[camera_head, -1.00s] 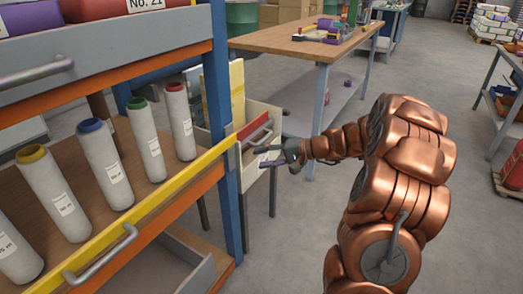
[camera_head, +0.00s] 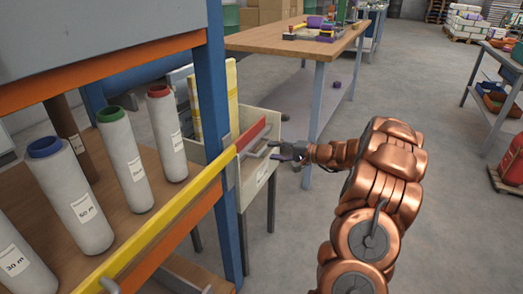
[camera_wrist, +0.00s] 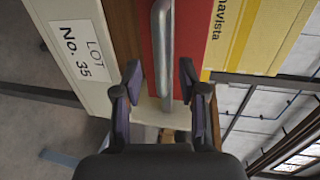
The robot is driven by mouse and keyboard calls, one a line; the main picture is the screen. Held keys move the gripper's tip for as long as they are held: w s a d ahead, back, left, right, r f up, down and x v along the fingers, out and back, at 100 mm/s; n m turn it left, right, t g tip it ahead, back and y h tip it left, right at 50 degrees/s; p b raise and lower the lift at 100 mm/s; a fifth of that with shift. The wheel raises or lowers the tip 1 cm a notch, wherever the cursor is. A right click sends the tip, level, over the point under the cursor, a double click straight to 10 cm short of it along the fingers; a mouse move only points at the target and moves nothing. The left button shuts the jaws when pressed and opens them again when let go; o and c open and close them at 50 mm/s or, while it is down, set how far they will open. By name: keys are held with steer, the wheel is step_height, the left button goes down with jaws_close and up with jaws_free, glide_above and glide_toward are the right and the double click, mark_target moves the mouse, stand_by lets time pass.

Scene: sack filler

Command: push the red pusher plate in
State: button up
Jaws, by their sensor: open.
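The red pusher plate (camera_head: 251,133) stands upright in a cream box (camera_head: 258,177) beyond the blue rack post. In the wrist view the plate (camera_wrist: 194,35) shows as a red panel with a grey bar handle (camera_wrist: 162,45) in front of it. My gripper (camera_head: 277,151) is open beside the box's handle side. In the wrist view its two dark fingers (camera_wrist: 160,72) stand apart, one on each side of the handle's lower part. I cannot tell whether they touch it. A white label reading "LOT No. 35" (camera_wrist: 82,50) is on the box.
A yellow-and-white sack (camera_head: 232,92) stands behind the plate. The rack's yellow rail (camera_head: 160,230) and blue post (camera_head: 215,90) are close on the left, with several white rolls (camera_head: 125,160) on its shelf. A wooden workbench (camera_head: 280,40) stands behind.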

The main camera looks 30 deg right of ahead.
mark_target(263, 148)
steer(key=shift+b+x, duration=0.4)
steer(key=shift+x, duration=2.25)
jaws_close()
